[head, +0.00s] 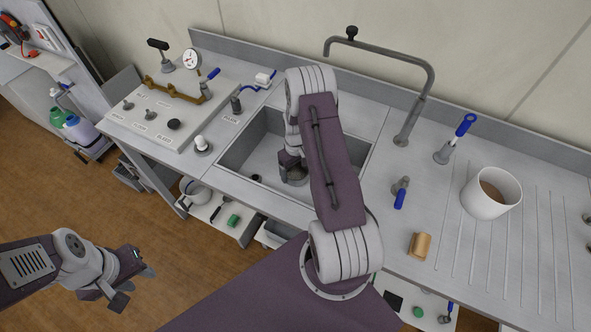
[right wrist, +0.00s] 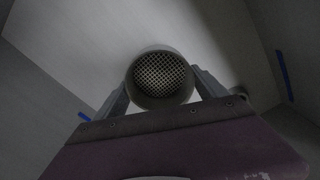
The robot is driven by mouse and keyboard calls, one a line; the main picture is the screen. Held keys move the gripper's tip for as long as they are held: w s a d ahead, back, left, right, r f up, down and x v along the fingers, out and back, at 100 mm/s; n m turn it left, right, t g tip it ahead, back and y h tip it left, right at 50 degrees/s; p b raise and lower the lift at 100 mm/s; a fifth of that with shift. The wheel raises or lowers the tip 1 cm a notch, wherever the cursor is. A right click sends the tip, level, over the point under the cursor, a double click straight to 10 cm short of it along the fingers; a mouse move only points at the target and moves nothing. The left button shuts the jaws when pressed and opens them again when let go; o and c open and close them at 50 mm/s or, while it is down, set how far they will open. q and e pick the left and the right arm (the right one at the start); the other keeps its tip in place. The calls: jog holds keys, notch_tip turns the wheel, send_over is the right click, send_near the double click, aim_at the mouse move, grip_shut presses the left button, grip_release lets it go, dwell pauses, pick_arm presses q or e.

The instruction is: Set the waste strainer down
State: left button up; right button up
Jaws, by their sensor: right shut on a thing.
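The waste strainer (right wrist: 161,78) is a round grey cup with a dark perforated mesh face, seen in the right wrist view between the two fingers. My right gripper (right wrist: 160,88) is shut on it. In the head view my right gripper (head: 292,174) is down inside the sink basin (head: 238,163), and my own arm covers much of the basin.
A small dark round spot (head: 256,179) shows on the basin floor. A white pot (head: 490,193) and a tan block (head: 420,245) are on the right drainer. A panel with a gauge (head: 192,59) stands left.

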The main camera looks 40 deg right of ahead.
aim_at(295, 175)
jog(key=o, duration=1.8)
jog(key=shift+f, duration=0.15)
notch_tip(295, 175, up, 12)
jog(key=r, duration=0.1)
jog(key=shift+t, duration=0.6)
jog(key=s+a+r, duration=0.2)
jog(key=s+a, duration=0.2)
jog(key=a, duration=0.1)
jog(key=s+a+r, duration=0.2)
jog(key=s+a, duration=0.3)
jog(key=a, duration=0.1)
jog(key=s+a+r, duration=0.3)
jog(key=s+a, duration=0.1)
jog(key=a, duration=0.2)
jog(key=shift+s+a, duration=0.15)
jog(key=shift+s, duration=0.3)
jog(key=shift+w+d+f, duration=0.15)
jog(key=shift+w+d, duration=0.05)
jog(key=shift+w, duration=0.05)
jog(key=shift+a, duration=0.1)
